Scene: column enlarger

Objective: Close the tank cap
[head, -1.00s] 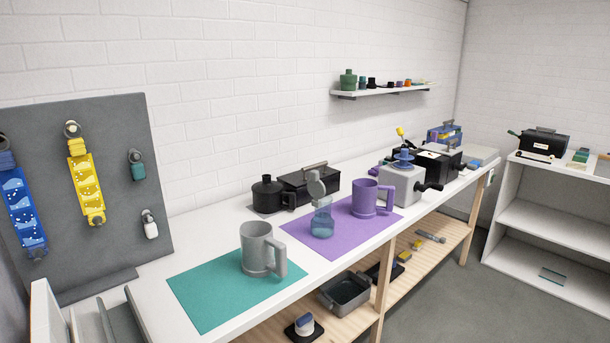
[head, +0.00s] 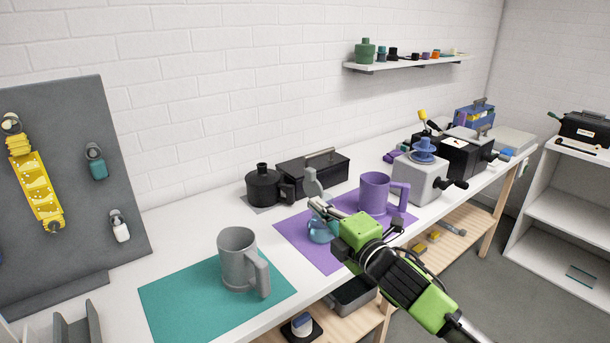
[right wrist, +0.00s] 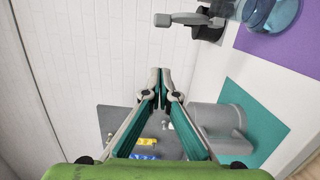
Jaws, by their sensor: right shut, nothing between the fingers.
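A clear blue jar-like tank (head: 319,233) stands on the purple mat. Its grey cap (head: 313,183) stands raised above it, tilted open. My right gripper (head: 317,206) is shut and empty, its tips overlapping the cap and tank in the head view. In the right wrist view the closed fingertips (right wrist: 161,74) have nothing between them. The blue tank (right wrist: 272,12) and the raised grey cap (right wrist: 182,19) show at the top right there, apart from the fingers. The gripper hides part of the tank in the head view. My left gripper is out of view.
A purple mug (head: 374,194) stands right of the tank. A black lidded pot (head: 264,187) and a black box (head: 316,172) stand behind. A grey mug (head: 237,258) stands on the teal mat (head: 180,305). A grey machine (head: 420,181) stands farther right.

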